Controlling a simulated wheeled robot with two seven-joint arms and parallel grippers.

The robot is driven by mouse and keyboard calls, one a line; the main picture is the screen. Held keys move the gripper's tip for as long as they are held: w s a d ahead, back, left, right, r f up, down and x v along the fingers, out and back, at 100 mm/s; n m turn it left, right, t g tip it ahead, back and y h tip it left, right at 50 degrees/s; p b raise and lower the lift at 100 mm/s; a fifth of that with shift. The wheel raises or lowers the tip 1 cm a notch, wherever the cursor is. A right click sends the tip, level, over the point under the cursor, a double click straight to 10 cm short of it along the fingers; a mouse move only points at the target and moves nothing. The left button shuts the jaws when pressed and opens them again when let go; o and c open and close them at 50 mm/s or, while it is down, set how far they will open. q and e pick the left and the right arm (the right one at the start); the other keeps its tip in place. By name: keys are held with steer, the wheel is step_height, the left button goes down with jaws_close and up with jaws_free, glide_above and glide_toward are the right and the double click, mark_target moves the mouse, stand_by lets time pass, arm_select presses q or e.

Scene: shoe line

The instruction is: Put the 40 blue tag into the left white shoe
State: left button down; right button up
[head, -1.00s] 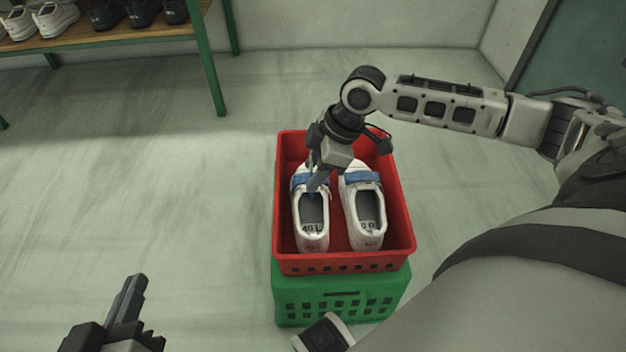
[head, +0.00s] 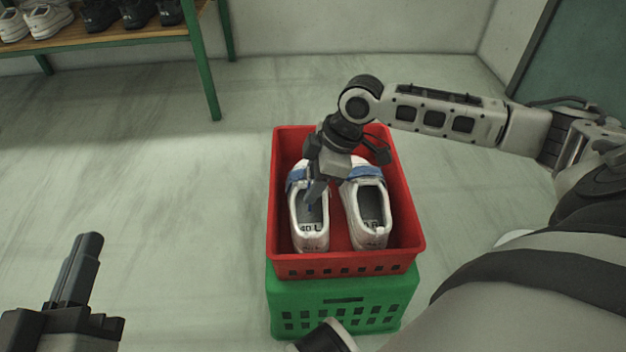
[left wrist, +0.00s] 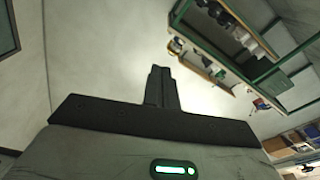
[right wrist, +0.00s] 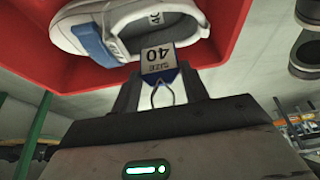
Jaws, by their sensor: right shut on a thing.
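The left white shoe (head: 311,241), marked "40 L" inside and with a blue strap, lies in the red crate, beside the right shoe (head: 371,238). My right gripper (head: 313,197) is at the opening of the left shoe and partly covers it. In the right wrist view it is shut on the 40 blue tag (right wrist: 160,62), which reads "SIZE 40", has a blue edge and a wire loop, and sits close to a white shoe (right wrist: 125,25). The tag is mostly hidden in the head view. My left gripper (head: 88,240) is shut and empty, away from the crate; its fingers show together in the left wrist view (left wrist: 162,88).
The red crate (head: 345,264) stands on a green crate (head: 343,300); its walls surround both shoes. A shelf (head: 110,36) with white and black shoes stands at the back left. The floor left of the crates is clear.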

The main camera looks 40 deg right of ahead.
mark_target(310, 230)
arm_select(q)
steer(key=shift+w+a+r+m+t+h+b, duration=0.15)
steer(key=shift+r+m+t+h+b, duration=0.15)
steer(key=shift+r, duration=0.2)
steer(key=shift+w+d+r+m+t+h+b, duration=0.15)
steer(key=shift+r+m+t, duration=0.15)
steer(key=shift+r+t, duration=0.15)
arm_select(e)
steer(key=shift+f, duration=2.5)
arm_select(q)
steer(key=shift+a, duration=0.1)
arm_select(e)
steer(key=o, duration=1.1)
steer(key=shift+c, duration=0.2)
steer(key=shift+r, duration=0.1)
